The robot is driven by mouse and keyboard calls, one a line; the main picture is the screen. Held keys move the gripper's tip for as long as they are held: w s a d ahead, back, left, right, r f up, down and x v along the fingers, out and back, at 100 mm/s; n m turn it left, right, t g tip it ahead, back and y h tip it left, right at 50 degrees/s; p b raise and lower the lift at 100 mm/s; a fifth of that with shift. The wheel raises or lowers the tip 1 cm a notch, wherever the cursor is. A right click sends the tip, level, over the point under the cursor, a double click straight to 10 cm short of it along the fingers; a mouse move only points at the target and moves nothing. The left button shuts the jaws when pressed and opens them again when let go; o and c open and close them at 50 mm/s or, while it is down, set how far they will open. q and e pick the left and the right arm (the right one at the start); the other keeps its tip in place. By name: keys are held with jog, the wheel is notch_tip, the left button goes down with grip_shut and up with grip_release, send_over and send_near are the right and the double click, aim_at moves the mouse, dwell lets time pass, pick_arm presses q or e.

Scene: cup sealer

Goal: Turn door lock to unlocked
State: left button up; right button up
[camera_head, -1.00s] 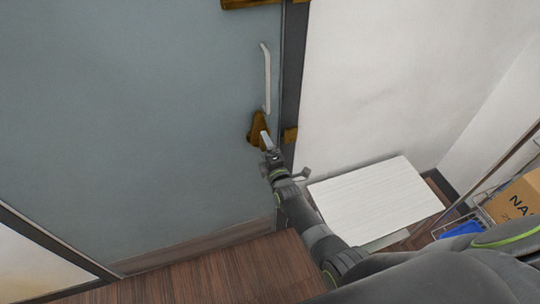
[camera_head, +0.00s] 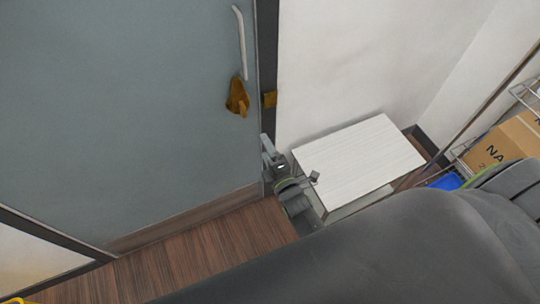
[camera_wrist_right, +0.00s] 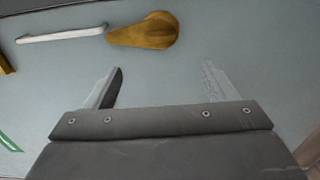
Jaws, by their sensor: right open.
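The door (camera_head: 120,120) is a large grey-blue panel at the left in the head view. The brass-coloured door lock (camera_head: 237,97) sits near its right edge, below a pale bar handle (camera_head: 240,42). My right gripper (camera_head: 268,150) is below and to the right of the lock, apart from it. In the right wrist view the lock (camera_wrist_right: 143,32) lies beyond the fingertips, with its narrow end toward the handle (camera_wrist_right: 62,34). The fingers of the right gripper (camera_wrist_right: 160,78) are spread and empty. My left gripper is not in view.
A small white table (camera_head: 350,160) stands right of the door, close to my right arm. A cardboard box (camera_head: 505,143) and a blue item (camera_head: 445,181) are at the far right. A brass strike piece (camera_head: 270,99) is on the door frame.

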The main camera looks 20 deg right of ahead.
jog(key=shift+s, duration=1)
jog(key=s+d+f+m+g, duration=0.25)
jog(key=s+f, duration=0.25)
jog(key=f, duration=0.3)
jog(key=s+d+f+m+g+h, duration=0.1)
jog(key=s+f+m+g, duration=0.3)
jog(key=f, duration=0.5)
jog(key=s+d+f+m+g, duration=0.2)
jog(key=s+f+m, duration=0.1)
jog(key=s+f, duration=0.4)
jog(key=s+d+f+m+g, duration=0.2)
jog(key=s+f+m, duration=0.1)
jog(key=s, duration=0.5)
jog(key=s+d+f+m+g, duration=0.2)
jog(key=s+f+m+g, duration=0.1)
jog(key=s+f, duration=0.2)
jog(key=s+d+f+m+g+b, duration=0.1)
jog(key=s+d+f+m+g, duration=0.1)
jog(key=s, duration=0.8)
notch_tip(320, 180, down, 3)
jog(key=shift+s+d+r+m+g+h, duration=0.15)
jog(key=shift+s+d+m+g+h, duration=0.2)
jog(key=shift+m+g, duration=0.4)
jog(key=shift+w, duration=0.1)
jog(key=shift+c, duration=0.2)
